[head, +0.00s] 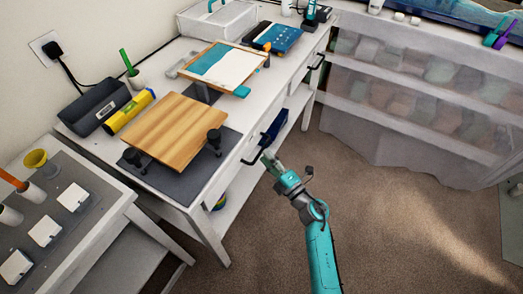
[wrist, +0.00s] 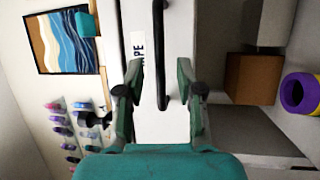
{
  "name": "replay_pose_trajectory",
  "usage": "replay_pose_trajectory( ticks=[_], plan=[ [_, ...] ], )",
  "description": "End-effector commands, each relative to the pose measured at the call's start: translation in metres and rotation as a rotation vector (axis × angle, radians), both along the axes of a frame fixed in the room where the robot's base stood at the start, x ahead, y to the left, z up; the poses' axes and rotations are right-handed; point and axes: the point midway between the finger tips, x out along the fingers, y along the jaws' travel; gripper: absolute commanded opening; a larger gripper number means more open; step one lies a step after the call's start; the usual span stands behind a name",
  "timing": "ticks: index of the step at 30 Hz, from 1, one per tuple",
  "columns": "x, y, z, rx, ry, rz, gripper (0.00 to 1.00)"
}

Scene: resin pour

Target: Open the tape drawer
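The tape drawer (wrist: 175,25) has a white front with a label (wrist: 137,57) of which "PE" is readable. Its black bar handle (wrist: 159,55) runs up the middle of the wrist view. In the head view the handle (head: 252,158) is on the near part of the white workbench's front, and the drawer looks shut. My gripper (wrist: 160,78) is open, with its two fingers on either side of the handle's line and nothing held. In the head view my gripper (head: 270,163) is right beside the handle. I cannot tell whether the fingers touch it.
A wooden board (head: 170,130) on dark supports stands on the bench (head: 203,200) above the drawer. A second black handle (head: 317,62) sits farther along the front. An open lower shelf holds a purple and yellow roll (wrist: 300,93). The carpet (head: 400,215) to the right is clear.

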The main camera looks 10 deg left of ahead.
Motion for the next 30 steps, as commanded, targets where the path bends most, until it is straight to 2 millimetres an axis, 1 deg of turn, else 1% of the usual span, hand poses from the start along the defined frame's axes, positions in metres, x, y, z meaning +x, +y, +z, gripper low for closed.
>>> replay_pose_trajectory(
  ticks=[1,6,12,19,20,21,23,24,30],
  plan=[
    [0.006,0.007,0.002,0.001,-0.001,0.003,0.37],
    [0.019,0.021,0.005,0.001,-0.001,0.001,0.37],
    [0.025,0.028,0.006,-0.001,0.001,0.000,0.37],
    [0.026,0.028,0.006,0.000,0.000,0.000,0.37],
    [0.026,0.028,0.006,0.000,0.000,0.000,0.34],
    [0.026,0.028,0.006,0.000,0.000,0.000,0.24],
    [0.025,0.028,0.006,0.000,0.000,0.000,0.09],
    [0.025,0.028,0.006,0.000,0.000,0.000,0.00],
    [0.025,0.028,0.006,0.000,0.000,0.000,0.00]
  ],
)
